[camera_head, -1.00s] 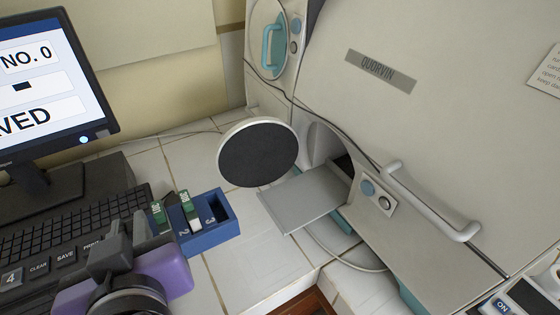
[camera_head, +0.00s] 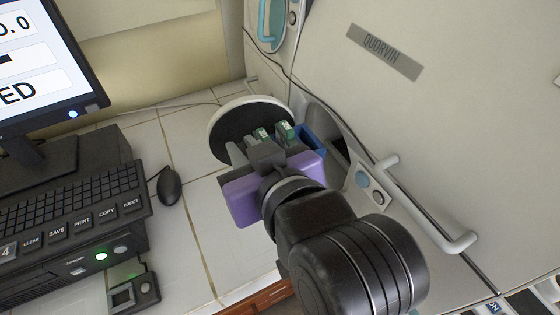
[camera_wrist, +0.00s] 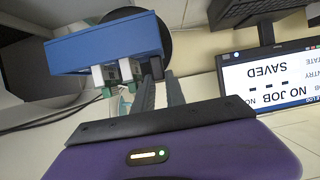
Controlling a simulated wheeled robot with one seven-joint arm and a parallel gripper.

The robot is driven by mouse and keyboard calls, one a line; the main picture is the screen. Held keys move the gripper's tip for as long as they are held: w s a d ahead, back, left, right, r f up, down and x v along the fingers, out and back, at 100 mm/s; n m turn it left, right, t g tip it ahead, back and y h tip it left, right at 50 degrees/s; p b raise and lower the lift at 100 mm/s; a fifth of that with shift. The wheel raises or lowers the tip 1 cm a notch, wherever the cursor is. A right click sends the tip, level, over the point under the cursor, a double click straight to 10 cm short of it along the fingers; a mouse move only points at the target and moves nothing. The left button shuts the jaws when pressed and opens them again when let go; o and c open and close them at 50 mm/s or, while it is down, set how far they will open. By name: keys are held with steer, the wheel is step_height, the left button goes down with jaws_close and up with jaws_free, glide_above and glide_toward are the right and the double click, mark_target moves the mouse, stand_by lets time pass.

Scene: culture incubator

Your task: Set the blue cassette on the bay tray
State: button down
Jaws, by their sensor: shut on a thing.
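The blue cassette (camera_head: 312,142) is held by my gripper (camera_head: 250,152) in front of the incubator's round opening. Green-and-white slides stand in it. In the wrist view the cassette (camera_wrist: 105,48) shows its blue side, and my gripper (camera_wrist: 158,75) is shut at one end of it. The bay tray cannot be made out in the head view now; my gripper and arm cover that area. I cannot tell whether the cassette touches the tray.
The open round door (camera_head: 232,128), with a dark inner face, is close behind the cassette. A keyboard (camera_head: 85,200), mouse (camera_head: 169,185) and monitor (camera_head: 45,80) are to the left.

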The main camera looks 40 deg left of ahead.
steer(key=w, duration=0.1)
steer(key=w+d, duration=0.1)
steer(key=w, duration=0.2)
steer(key=shift+w+d, duration=0.15)
steer(key=shift+d, duration=0.25)
steer(key=shift+w+d+f, duration=0.15)
steer(key=shift+w+f, duration=0.15)
steer(key=shift+f, duration=2.95)
steer(key=shift+w+f+p, duration=0.2)
steer(key=shift+p, duration=0.1)
steer(key=shift+f, duration=0.1)
steer(key=c, duration=1.4)
jaws_free()
steer(key=shift+o, duration=0.2)
